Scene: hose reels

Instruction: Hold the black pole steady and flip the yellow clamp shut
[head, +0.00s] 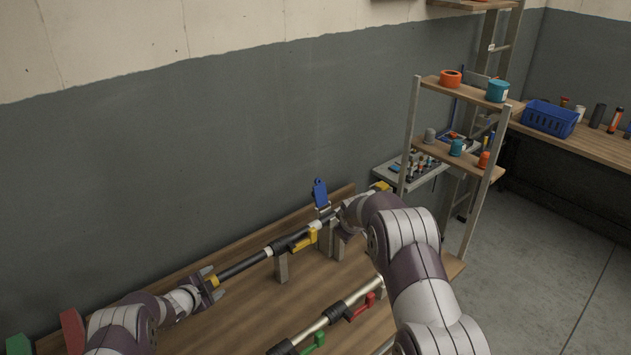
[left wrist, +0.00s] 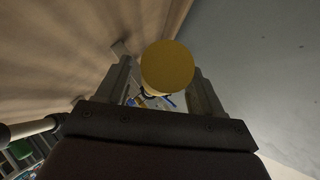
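The black pole (head: 243,265) runs slantwise above the wooden bench, with yellow end caps. The yellow clamp (head: 303,240) sits on its middle stretch; I cannot tell whether its lever is fully shut. My left gripper (head: 213,282) is at the pole's near left end, its fingers spread either side of the yellow cap with a visible gap. In the left wrist view the round yellow cap (left wrist: 167,68) sits between the fingers.
A blue upright lever (head: 320,192) stands behind the pole. Grey supports (head: 282,268) hold the pole. A second pole (head: 312,328) with red (head: 361,306) and green (head: 314,343) clamps lies in front. A shelf rack (head: 410,130) stands to the right. The grey wall is close behind.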

